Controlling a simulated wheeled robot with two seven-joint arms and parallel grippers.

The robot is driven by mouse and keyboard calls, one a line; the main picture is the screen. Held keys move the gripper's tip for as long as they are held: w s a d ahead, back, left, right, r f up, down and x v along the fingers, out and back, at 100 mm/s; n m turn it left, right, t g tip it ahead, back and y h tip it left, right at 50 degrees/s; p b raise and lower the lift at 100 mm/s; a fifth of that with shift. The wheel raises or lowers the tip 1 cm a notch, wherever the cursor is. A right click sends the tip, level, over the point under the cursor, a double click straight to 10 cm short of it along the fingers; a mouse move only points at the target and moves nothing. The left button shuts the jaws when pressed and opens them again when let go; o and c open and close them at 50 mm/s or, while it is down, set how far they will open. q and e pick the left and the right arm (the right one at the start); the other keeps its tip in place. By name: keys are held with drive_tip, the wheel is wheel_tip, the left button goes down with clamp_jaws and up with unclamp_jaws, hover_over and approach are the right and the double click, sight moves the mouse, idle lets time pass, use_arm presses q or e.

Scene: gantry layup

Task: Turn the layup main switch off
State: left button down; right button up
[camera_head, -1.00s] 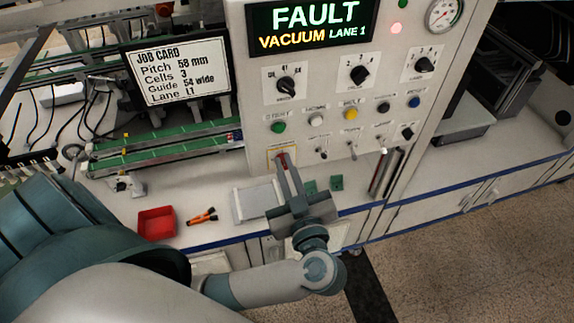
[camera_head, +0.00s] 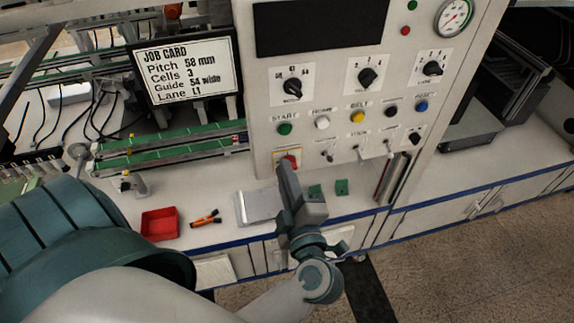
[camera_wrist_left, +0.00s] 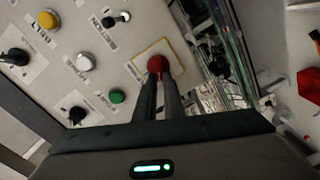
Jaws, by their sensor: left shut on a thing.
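The main switch is a red knob (camera_head: 291,162) on a pale yellow-edged plate at the lower left of the control panel (camera_head: 268,100). It also shows in the left wrist view as a red knob (camera_wrist_left: 157,64) at the fingertips. My left gripper (camera_head: 288,168) is shut on the red knob, and its fingers partly hide it in the head view. The fingers show side by side in the left wrist view (camera_wrist_left: 158,78). The panel's display (camera_head: 320,27) is dark. My right gripper is not in view.
Selector knobs and coloured buttons (camera_head: 358,116) sit above and right of the switch. A red bin (camera_head: 160,224), an orange-handled tool (camera_head: 205,218) and a light grey plate (camera_head: 258,206) lie on the bench below. A job card (camera_head: 188,72) stands left of the panel.

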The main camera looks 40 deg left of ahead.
use_arm(q)
drive_tip(key=n+b, duration=0.1)
drive_tip(key=n, duration=0.1)
drive_tip(key=f+n+b, duration=0.1)
drive_tip(key=n, duration=0.1)
drive_tip(key=shift+s+n, duration=0.1)
drive_tip(key=shift+n, duration=0.3)
drive_tip(key=c, duration=1.9)
unclamp_jaws()
drive_tip(key=shift+o, duration=0.2)
drive_tip(key=shift+r, duration=0.1)
drive_tip(key=shift+d, duration=0.1)
